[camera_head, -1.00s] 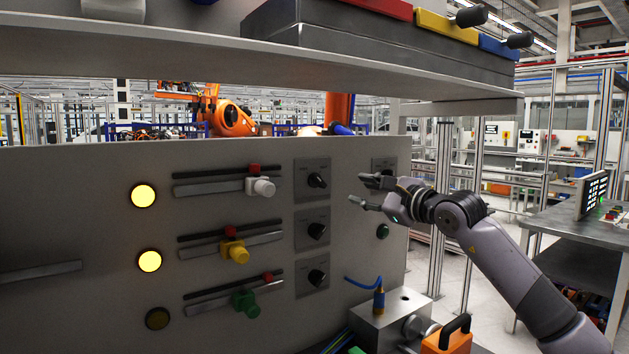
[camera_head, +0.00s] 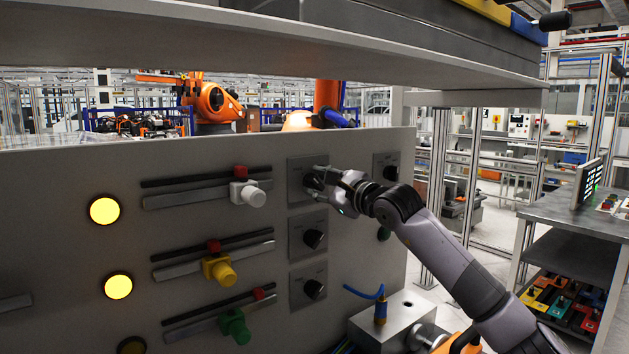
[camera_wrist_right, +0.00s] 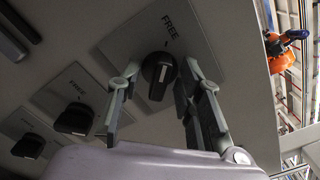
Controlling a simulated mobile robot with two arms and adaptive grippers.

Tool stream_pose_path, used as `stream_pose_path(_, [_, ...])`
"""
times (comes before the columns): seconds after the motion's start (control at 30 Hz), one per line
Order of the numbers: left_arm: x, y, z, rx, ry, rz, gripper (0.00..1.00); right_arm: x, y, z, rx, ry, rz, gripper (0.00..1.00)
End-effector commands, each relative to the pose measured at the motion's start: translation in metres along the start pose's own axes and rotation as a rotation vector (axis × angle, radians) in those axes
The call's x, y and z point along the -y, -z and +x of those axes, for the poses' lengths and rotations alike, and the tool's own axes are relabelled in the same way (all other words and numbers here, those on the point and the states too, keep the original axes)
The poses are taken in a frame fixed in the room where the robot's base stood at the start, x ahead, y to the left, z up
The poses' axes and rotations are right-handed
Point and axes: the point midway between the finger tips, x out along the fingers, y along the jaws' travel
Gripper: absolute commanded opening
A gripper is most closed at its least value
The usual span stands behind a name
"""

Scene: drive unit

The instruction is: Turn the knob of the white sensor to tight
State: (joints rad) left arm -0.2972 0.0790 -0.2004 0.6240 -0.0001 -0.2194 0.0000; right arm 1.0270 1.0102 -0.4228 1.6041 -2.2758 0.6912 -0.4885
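The white sensor (camera_head: 247,192) sits on the top slide rail of the grey panel. The knob in its row is black on a square grey plate (camera_head: 296,172). In the head view my right gripper (camera_head: 319,177) covers most of that knob. In the right wrist view the black knob (camera_wrist_right: 158,75), with a pale pointer line, sits between the two fingers of the right gripper (camera_wrist_right: 161,67). The fingers are open, with gaps to the knob. The word FREE is on the plate beside it. My left gripper is not in view.
Two more black knobs (camera_head: 313,240) (camera_head: 314,289) sit below on the panel. Another plate (camera_head: 384,163) is to the right, partly behind my arm. A yellow sensor (camera_head: 219,271) and a green sensor (camera_head: 235,327) are on lower rails. A shelf (camera_head: 330,50) overhangs the panel.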

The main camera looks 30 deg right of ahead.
Motion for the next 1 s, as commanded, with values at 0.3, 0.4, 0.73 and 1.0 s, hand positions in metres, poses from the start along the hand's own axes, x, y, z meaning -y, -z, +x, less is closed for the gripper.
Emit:
stream_pose_path(0.3, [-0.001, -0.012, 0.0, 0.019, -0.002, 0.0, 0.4, 0.0, 0.0, 0.0, 0.0, 0.0, 0.0, 0.29])
stream_pose_path(0.4, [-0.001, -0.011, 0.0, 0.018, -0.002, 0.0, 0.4, 0.0, 0.0, 0.0, 0.0, 0.0, 0.0, 0.23])
stream_pose_path(0.73, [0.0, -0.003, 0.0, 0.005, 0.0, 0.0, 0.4, 0.0, 0.0, 0.0, 0.0, 0.0, 0.0, 0.01])
stream_pose_path(1.0, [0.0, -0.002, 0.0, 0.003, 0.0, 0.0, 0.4, 0.0, 0.0, 0.0, 0.0, 0.0, 0.0, 0.0])
